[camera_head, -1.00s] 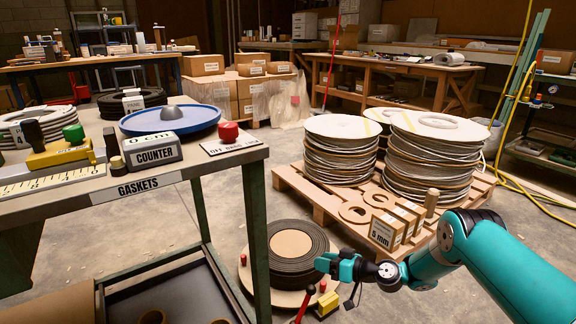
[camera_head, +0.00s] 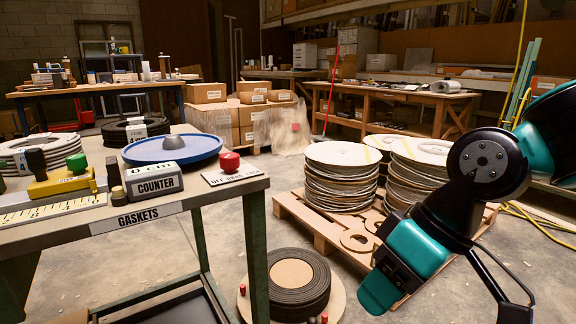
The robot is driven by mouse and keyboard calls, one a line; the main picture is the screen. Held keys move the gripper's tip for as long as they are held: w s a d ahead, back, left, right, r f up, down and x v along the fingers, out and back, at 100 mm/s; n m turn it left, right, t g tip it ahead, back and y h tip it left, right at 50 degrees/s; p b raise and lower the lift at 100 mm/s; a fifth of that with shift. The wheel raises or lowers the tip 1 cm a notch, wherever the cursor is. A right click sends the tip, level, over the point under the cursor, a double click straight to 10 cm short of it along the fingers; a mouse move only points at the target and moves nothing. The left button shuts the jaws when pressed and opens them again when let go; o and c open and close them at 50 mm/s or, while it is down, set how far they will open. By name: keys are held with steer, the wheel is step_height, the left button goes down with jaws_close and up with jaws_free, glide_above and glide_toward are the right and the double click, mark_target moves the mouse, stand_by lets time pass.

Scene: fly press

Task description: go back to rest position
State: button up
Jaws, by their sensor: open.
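My gripper (camera_head: 382,290) hangs at the lower right, a teal end with dark parts, in front of the wooden pallet (camera_head: 318,222). My arm is folded close to the camera, coming in from the right edge. The gripper is open and I see nothing held in it. The fingertips are seen at an angle, so the gap between them is hard to make out. The gripper is to the right of the round stack of dark rings (camera_head: 300,290) on the floor and apart from the gasket table (camera_head: 235,187).
The table at left bears a blue disc (camera_head: 172,150), a counter box (camera_head: 154,183) and a red button (camera_head: 229,161). Stacks of white-topped discs (camera_head: 340,175) stand on the pallet and are partly hidden by my arm. Bare floor shows between table and pallet.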

steer(key=s+d+m+h, duration=0.1)
steer(key=s+d, duration=0.3)
steer(key=s, duration=0.4)
step_height(320, 180, up, 37)
steer(key=p, duration=3.6)
steer(key=shift+a+p, duration=0.35)
steer(key=shift+p, duration=0.05)
steer(key=shift+w+f, duration=0.1)
